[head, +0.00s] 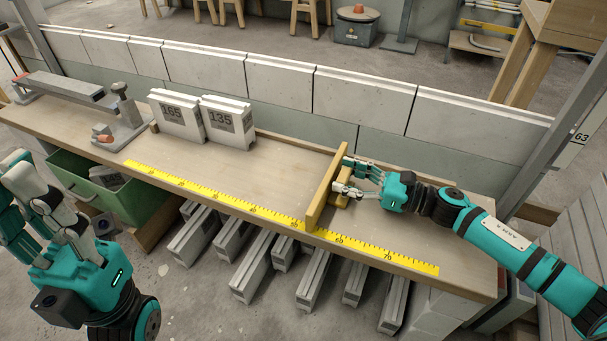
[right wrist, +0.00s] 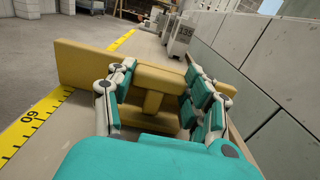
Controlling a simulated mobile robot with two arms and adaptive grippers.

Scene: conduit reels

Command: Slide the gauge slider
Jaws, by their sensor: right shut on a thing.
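The gauge slider is a yellow wooden board (head: 322,188) standing across the bench. Its front end rests at the yellow measuring scale (head: 240,205), a little left of the 60 mark. My right gripper (head: 343,175) is at the slider's right side, closed on its handle. In the right wrist view the fingers (right wrist: 160,75) lie on either side of the handle (right wrist: 153,100), with the slider board (right wrist: 85,65) beyond them. My left gripper (head: 38,190) is off the bench at the left, fingers spread and empty.
A metal device (head: 122,118) sits at the left end. A low block wall (head: 290,91) runs behind. The bench between the blocks and slider is clear.

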